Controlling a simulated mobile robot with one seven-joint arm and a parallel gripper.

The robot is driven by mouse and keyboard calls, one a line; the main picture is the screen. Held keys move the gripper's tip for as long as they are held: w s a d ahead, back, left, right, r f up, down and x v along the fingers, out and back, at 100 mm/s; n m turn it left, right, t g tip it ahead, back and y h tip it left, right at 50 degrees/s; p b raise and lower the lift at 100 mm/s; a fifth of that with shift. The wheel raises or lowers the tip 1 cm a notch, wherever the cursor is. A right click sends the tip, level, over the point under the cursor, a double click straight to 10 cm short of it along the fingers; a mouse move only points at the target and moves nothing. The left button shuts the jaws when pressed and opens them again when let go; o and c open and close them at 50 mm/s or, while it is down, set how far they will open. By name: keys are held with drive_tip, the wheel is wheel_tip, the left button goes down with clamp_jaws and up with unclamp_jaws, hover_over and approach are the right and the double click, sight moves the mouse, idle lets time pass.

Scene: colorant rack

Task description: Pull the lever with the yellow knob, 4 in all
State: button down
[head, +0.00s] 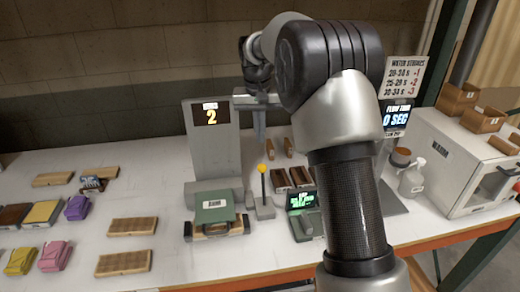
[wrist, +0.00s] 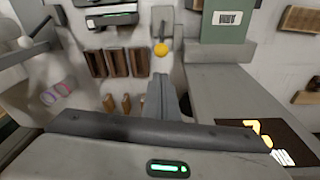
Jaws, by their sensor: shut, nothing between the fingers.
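The lever (head: 263,187) stands upright from a small grey base on the white table, with a yellow knob (head: 262,168) on top. In the wrist view the yellow knob (wrist: 160,49) is just beyond my fingertips. My gripper (head: 260,136) is shut and empty, pointing down above and behind the knob, apart from it in the head view. Its closed fingers also show in the wrist view (wrist: 160,82). A grey dispenser panel (head: 218,155) left of the lever carries a dark display (head: 211,113) reading 2.
A green labelled box (head: 215,210) sits left of the lever. A small device with a green screen (head: 302,203) and brown blocks (head: 279,180) stand right. A white machine (head: 450,160) is far right. Wooden trays (head: 132,227) and coloured items lie left, with bare table between.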

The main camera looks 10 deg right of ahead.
sight(262, 168)
drive_tip(key=shift+s, duration=0.1)
wheel_tip(262, 168, down, 10)
drive_tip(key=w, duration=0.1)
drive_tip(key=shift+w+d, duration=0.2)
drive_tip(key=shift+d, duration=0.1)
idle(0.5)
